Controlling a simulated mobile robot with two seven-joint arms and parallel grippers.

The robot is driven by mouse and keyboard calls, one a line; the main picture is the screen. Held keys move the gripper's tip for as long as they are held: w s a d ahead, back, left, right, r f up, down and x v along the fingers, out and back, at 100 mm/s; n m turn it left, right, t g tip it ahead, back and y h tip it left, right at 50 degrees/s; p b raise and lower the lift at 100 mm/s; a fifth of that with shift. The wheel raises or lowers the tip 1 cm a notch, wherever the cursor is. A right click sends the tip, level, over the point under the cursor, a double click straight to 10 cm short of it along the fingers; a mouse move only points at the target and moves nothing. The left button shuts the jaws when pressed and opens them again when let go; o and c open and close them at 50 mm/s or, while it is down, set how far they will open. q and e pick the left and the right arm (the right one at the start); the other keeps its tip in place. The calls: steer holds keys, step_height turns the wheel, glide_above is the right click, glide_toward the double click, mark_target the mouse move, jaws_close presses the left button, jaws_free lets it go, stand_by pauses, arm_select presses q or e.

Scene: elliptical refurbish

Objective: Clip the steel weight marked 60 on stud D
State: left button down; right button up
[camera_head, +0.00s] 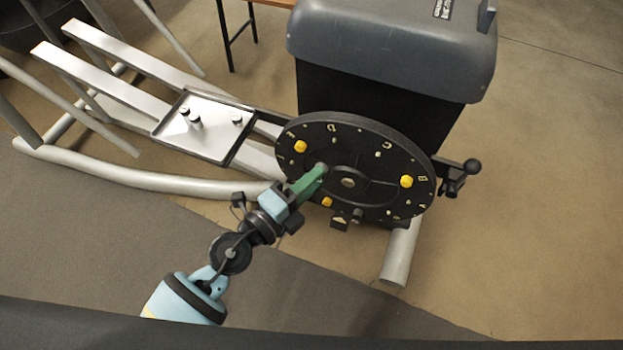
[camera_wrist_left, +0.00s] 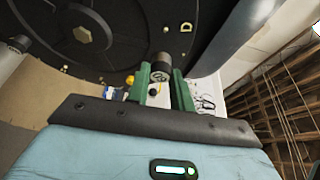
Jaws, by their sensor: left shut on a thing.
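My left gripper (camera_head: 316,178), with green fingers, is shut on a small steel cylinder (camera_wrist_left: 161,66) in front of the black disc (camera_head: 348,183). In the left wrist view the cylinder sits between the green fingertips (camera_wrist_left: 160,85), its end face towards me. I cannot read a number on it. The disc bears yellow letters around its rim; the D (camera_head: 331,127) is near the top, above the gripper. I cannot tell whether the cylinder touches the disc. My right gripper is not in view.
A metal tray (camera_head: 215,147) on the frame holds a few small steel cylinders (camera_head: 195,122). Yellow knobs (camera_head: 406,181) sit on the disc. A black knobbed lever (camera_head: 455,180) juts out at right.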

arm_select(q)
steer(key=shift+w+d, duration=0.15)
steer(key=shift+w, duration=0.05)
steer(key=w, duration=0.1)
steer(key=w+d, duration=0.1)
steer(key=w, duration=0.1)
steer(key=w+b, duration=0.1)
steer(key=w, duration=0.1)
steer(key=shift+w+d, duration=0.15)
steer(key=shift+d, duration=0.2)
stand_by(0.4)
steer(key=shift+w+d, duration=0.15)
steer(key=shift+w, duration=0.4)
stand_by(2.0)
steer(key=shift+w+r, duration=0.1)
steer(key=shift+r, duration=0.05)
stand_by(0.8)
steer(key=c, duration=1.2)
jaws_free()
steer(key=shift+o, duration=0.3)
